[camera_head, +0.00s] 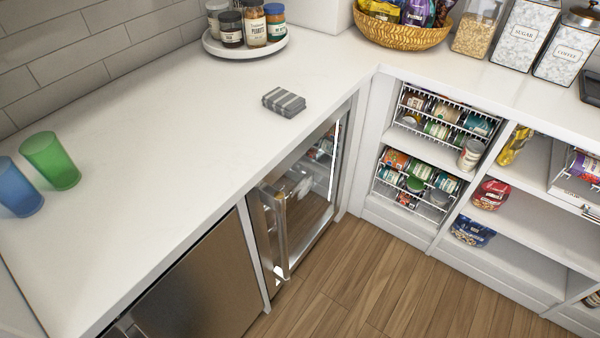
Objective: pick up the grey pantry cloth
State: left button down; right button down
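The grey pantry cloth (284,102) lies folded on the white counter (180,120), close to its front edge and above the glass-doored fridge. It has lighter stripes, and nothing covers it. Neither of my grippers shows in the head camera view, so nothing of mine is seen near the cloth.
A green cup (52,162) and a blue cup (18,188) stand at the left. A round white tray (246,49) with several jars stands behind the cloth. A wicker basket (400,30) and canisters (524,34) stand at the back right. The counter around the cloth is clear.

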aim_at(285, 102)
jog(key=l+u, duration=0.25)
jog(key=u, duration=0.15)
jog(key=i+l+u, duration=0.1)
jog(key=l+u, duration=0.45)
jog(key=u, duration=0.2)
jog(key=l+u, duration=0.35)
jog(key=j, duration=0.1)
